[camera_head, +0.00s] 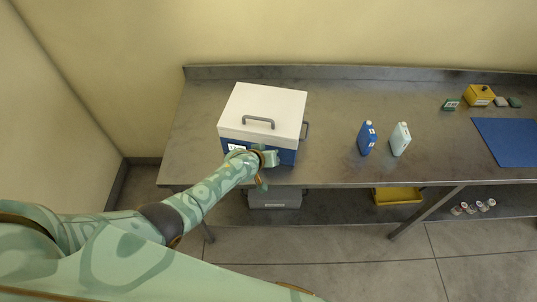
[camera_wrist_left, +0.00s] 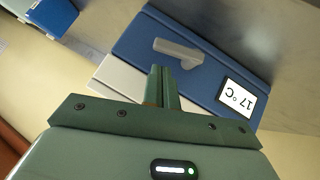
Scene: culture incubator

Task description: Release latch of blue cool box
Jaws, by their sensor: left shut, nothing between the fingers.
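The blue cool box (camera_head: 288,157) stands on the left part of the metal bench with its white lid (camera_head: 265,103) down. A grey handle lies on the lid and another grey handle is on the right side. In the left wrist view, the blue front (camera_wrist_left: 150,35) carries a pale grey latch (camera_wrist_left: 178,52) and a display (camera_wrist_left: 237,97) reading 17 °C. My left gripper (camera_head: 272,158) is in front of the box. In the wrist view its fingers (camera_wrist_left: 162,80) are shut and empty, close to the latch; I cannot tell whether they touch the box. My right gripper is out of view.
A blue bottle (camera_head: 367,138) and a pale bottle (camera_head: 400,139) stand right of the box. A yellow box (camera_head: 479,95) and a blue mat (camera_head: 508,140) lie farther right. A grey bin (camera_head: 275,198) and a yellow tray (camera_head: 398,196) sit below the bench top.

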